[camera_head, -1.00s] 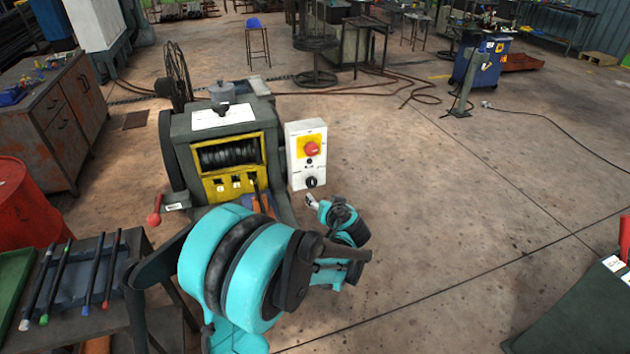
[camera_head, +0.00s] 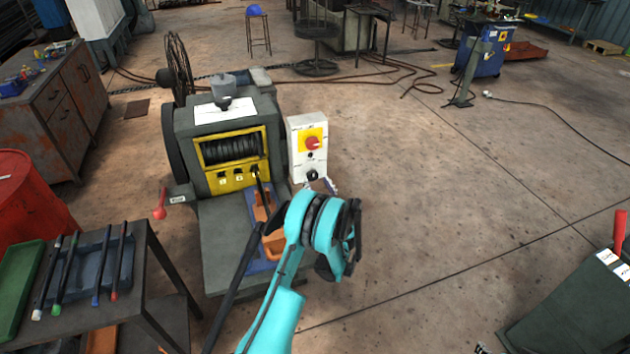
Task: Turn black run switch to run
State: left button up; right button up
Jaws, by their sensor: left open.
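The black run switch (camera_head: 312,174) is a round knob low on the white control box (camera_head: 295,150), below a red knob on a yellow plate (camera_head: 313,142). The box stands at the right side of the grey capstan machine (camera_head: 225,120). My left gripper (camera_head: 328,185) is open, just below and right of the black switch. Its fingertips look close to the box front; I cannot tell if they touch. The teal wrist (camera_head: 325,225) hides most of the gripper. The knob's pointer is too small to read. My right gripper is not in view.
An orange block (camera_head: 272,243) and a dark lever (camera_head: 261,185) are at the machine's front, beside my arm. A side table (camera_head: 160,285) with several rods stands at lower left. The floor right of the control box is clear.

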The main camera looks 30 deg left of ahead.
aim_at(312, 175)
pick_arm(q)
jog(key=shift+x, duration=1.35)
jog(key=c, duration=1.2)
jog(key=shift+o, duration=0.2)
